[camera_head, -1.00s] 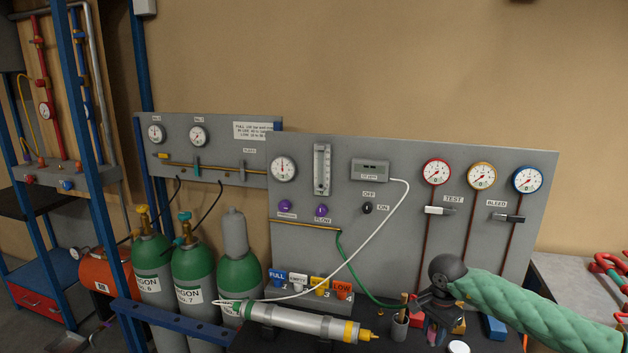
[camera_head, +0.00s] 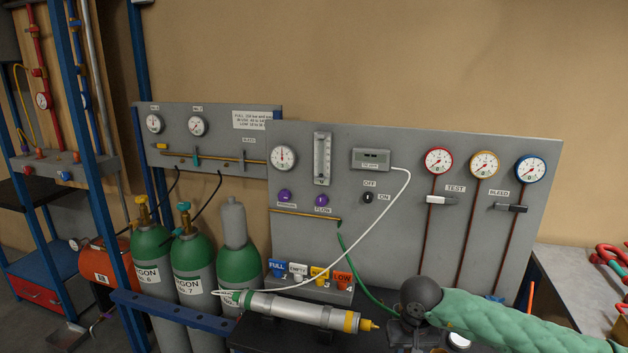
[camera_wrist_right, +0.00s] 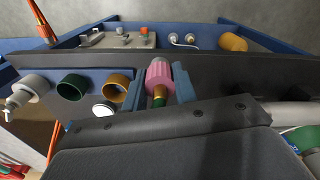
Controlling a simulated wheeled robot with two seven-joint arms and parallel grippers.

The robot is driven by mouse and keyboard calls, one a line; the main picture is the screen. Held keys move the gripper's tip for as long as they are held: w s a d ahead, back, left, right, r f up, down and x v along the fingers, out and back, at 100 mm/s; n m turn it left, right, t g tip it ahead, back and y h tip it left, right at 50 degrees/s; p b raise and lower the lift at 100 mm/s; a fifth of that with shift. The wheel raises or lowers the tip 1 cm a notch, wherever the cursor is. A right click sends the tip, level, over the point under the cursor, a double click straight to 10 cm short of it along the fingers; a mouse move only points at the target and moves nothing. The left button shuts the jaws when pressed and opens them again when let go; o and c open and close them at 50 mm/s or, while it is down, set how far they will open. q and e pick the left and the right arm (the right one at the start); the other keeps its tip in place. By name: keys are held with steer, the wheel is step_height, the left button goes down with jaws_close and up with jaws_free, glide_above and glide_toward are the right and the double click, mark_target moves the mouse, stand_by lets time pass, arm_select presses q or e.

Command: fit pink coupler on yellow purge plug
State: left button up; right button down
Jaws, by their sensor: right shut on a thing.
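The pink coupler (camera_wrist_right: 158,76) sits between the fingers of my right gripper (camera_wrist_right: 158,84), which is shut on it; a green and brass end shows below it. In the head view my right gripper (camera_head: 408,333) is low at the right, and the coupler cannot be made out there. A yellow tip (camera_head: 369,325), which looks like the yellow purge plug, is on the right end of the grey cylinder (camera_head: 305,311). The gripper is just right of this tip in the picture; their distance in depth is unclear. My left gripper is not in view.
A green hose (camera_head: 362,275) runs from the grey panel (camera_head: 400,215) down behind my right gripper. Coloured tags (camera_head: 309,270) stand behind the cylinder. Gas bottles (camera_head: 195,265) stand at left. The wrist view shows a green cup (camera_wrist_right: 73,86) and an orange cup (camera_wrist_right: 116,85) nearby.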

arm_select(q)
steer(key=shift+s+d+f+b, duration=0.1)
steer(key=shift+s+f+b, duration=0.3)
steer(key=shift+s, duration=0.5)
arm_select(e)
steer(key=shift+s+a+f, duration=0.4)
steer(key=shift+s+f, duration=0.05)
steer(key=shift+f, duration=0.1)
steer(key=shift+s+a+f, duration=0.35)
steer(key=shift+s+f, duration=0.1)
steer(key=shift+f, duration=0.1)
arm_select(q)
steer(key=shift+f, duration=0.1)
arm_select(e)
steer(key=shift+w, duration=0.1)
